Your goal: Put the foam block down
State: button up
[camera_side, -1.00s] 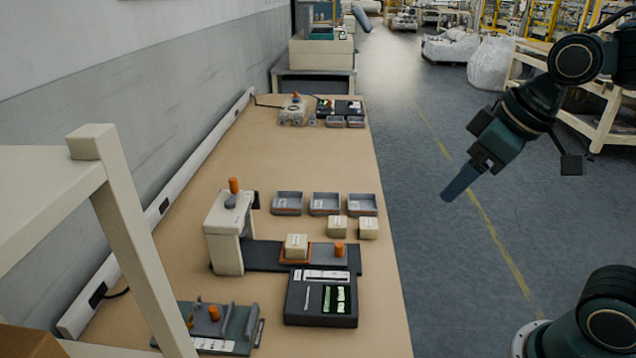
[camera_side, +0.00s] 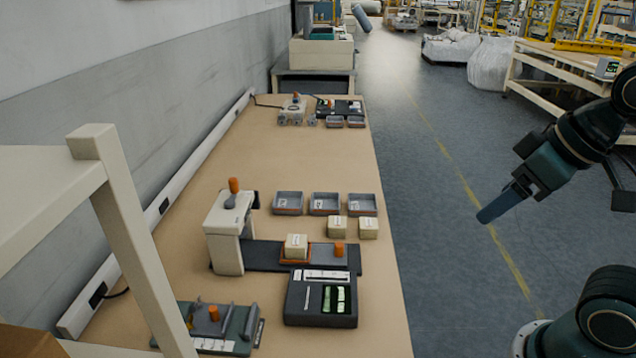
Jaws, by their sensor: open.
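Three small cream foam blocks are on the bench. One foam block (camera_side: 296,246) sits on an orange-edged plate on the dark base of the press-like device (camera_side: 228,232). The second block (camera_side: 337,227) and the third block (camera_side: 368,227) stand side by side on the bench, in front of the grey trays. My gripper (camera_side: 489,214) hangs over the floor to the right of the bench, well clear of all the blocks. It is open, and no block shows at its blue fingers; the gap between them is not visible from this side.
Three grey trays (camera_side: 325,204) stand in a row behind the blocks. A black scale-like unit (camera_side: 321,299) and a grey-green fixture (camera_side: 222,325) lie nearer. A cream rack (camera_side: 140,235) rises at left. The floor (camera_side: 450,290) between bench and arm is clear.

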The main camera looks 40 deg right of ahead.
jog(key=w+a+n+g+y, duration=0.1)
jog(key=w+n, duration=0.1)
jog(key=w, duration=0.7)
jog(key=w+a+n, duration=0.2)
jog(key=w+n, duration=0.1)
jog(key=w, duration=0.7)
jog(key=w+a+f+n+g+y, duration=0.1)
jog(key=w+f+n, duration=0.3)
jog(key=w+f, duration=1)
jog(key=shift+w+a+f+y, duration=0.3)
jog(key=shift+w+y, duration=0.3)
jog(key=shift+w, duration=0.2)
send_over(305, 241)
jog(key=shift+f, duration=3.95)
jog(key=shift+f, duration=0.1)
